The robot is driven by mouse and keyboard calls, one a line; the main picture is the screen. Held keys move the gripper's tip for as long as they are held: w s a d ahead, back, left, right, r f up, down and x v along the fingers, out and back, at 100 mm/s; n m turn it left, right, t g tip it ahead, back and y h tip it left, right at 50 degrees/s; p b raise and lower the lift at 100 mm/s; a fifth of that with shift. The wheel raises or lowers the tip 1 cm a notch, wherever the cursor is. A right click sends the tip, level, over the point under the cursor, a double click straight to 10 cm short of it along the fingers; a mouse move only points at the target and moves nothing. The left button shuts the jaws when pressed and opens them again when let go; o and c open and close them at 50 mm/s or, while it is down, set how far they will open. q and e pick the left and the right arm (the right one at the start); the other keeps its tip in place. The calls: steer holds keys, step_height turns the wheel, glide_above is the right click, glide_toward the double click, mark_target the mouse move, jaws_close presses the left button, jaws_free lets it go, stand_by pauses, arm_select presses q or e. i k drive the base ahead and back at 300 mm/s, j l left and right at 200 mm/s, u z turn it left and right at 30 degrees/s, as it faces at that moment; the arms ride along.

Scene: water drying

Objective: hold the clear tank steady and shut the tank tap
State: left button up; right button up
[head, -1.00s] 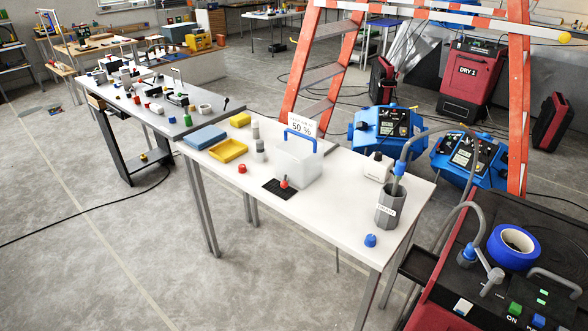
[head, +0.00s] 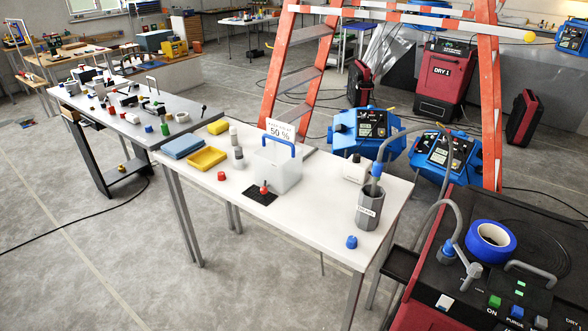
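The clear tank (head: 285,172) stands upright on the white table (head: 310,222), with a blue handle (head: 279,144) over its top. A sign reading "50 %" (head: 280,132) stands behind it. A small red tap (head: 264,187) is at the tank's near lower side, above a black mat (head: 257,197). Whether the tap is open or shut is too small to tell. Neither of my grippers shows in the head view.
A grey canister (head: 370,208) with a hose, a white bottle (head: 355,170) and a blue cap (head: 351,242) are at the table's right. Yellow tray (head: 206,158), blue box (head: 182,147) and red cap (head: 221,176) are left. A red machine (head: 500,260) stands right; an orange ladder (head: 290,75) stands behind.

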mark_target(263, 190)
steer(key=i+j+z, duration=0.1)
steer(key=z, duration=0.35)
steer(key=i+j+z, duration=0.1)
steer(key=z, duration=0.3)
steer(key=j+z, duration=0.25)
steer(key=z, duration=0.2)
steer(key=i+j+z, duration=0.1)
steer(key=j+z, duration=0.15)
steer(key=z, duration=0.15)
steer(key=j+z, duration=0.2)
steer(key=z, duration=0.25)
